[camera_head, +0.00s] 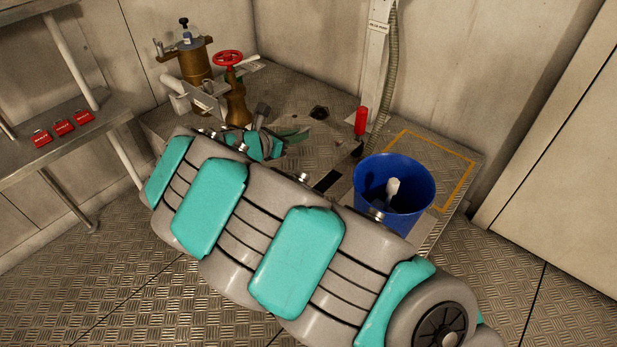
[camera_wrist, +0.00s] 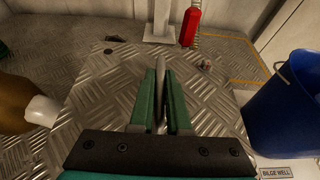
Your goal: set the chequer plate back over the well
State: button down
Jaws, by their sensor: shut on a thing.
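The chequer plate (camera_wrist: 205,100), a grey panel with raised tread, lies below and ahead of my gripper in the wrist view. It also shows in the head view (camera_head: 312,152), partly hidden by my arm. My gripper (camera_wrist: 160,75) has its green fingers shut on a thin grey upright piece, which looks like the plate's handle. In the head view my gripper (camera_head: 297,135) is over the plinth. A "BILGE WELL" label (camera_wrist: 276,172) shows at the lower right. A dark gap (camera_head: 327,181) shows near the plate; I cannot tell how much of the well is covered.
A blue bucket (camera_head: 368,176) with a white item inside stands right of the plate. A red cylinder (camera_head: 361,121) stands behind it. A brass valve with a red handwheel (camera_head: 228,58) stands at the left. Red padlock-like tags (camera_head: 64,127) lie on the left shelf.

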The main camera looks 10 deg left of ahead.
jog(key=shift+w+d+f+b, duration=0.1)
jog(key=shift+w+f+b, duration=0.05)
jog(key=shift+f, duration=0.35)
jog(key=shift+w+d+f+b, duration=0.1)
jog(key=shift+w+f+b, duration=0.05)
jog(key=shift+f, duration=0.35)
jog(key=shift+f+b, duration=0.9)
jog(key=shift+f, duration=3.85)
jog(key=shift+f, duration=0.1)
jog(key=c, duration=0.9)
grip_release()
jog(key=shift+f, duration=0.1)
jog(key=shift+r, duration=0.2)
jog(key=p+v, duration=0.1)
jog(key=v, duration=1.1)
jog(key=shift+p, duration=0.4)
